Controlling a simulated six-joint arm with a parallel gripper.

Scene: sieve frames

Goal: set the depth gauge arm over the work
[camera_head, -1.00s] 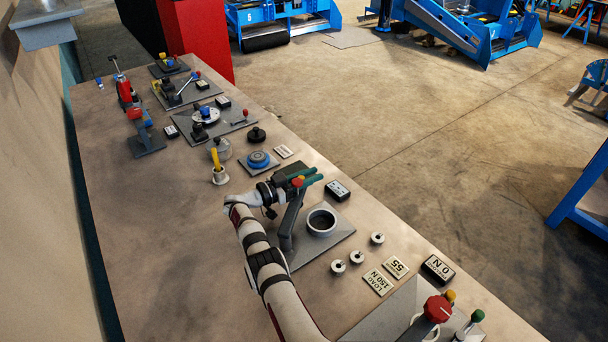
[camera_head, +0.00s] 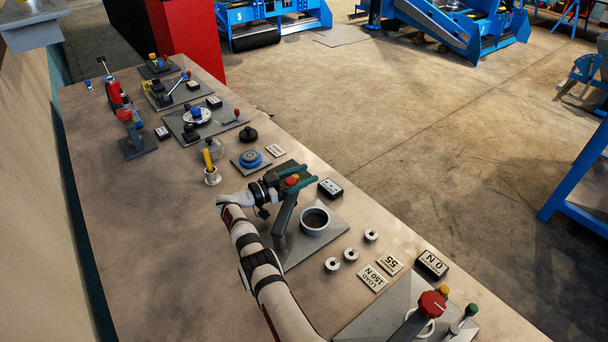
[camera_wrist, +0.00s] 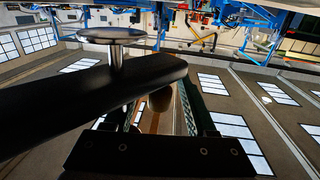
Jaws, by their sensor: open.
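The gauge stand is a grey plate (camera_head: 330,232) with a dark grey post (camera_head: 284,219) rising from it. The work, a round grey cup with a dark inside (camera_head: 315,221), sits on the plate right of the post. My gripper (camera_head: 308,178), with green fingers, is open at the post's top, around or beside the knob; I cannot tell which. In the wrist view a black bar (camera_wrist: 90,100) with a silver disc on a pin (camera_wrist: 112,36) lies close, partly hiding the fingers; it looks like the gauge arm.
Several small weights (camera_head: 371,236) and label cards (camera_head: 372,278) lie to the right. A red-knobbed fixture (camera_head: 433,304) stands at the front.

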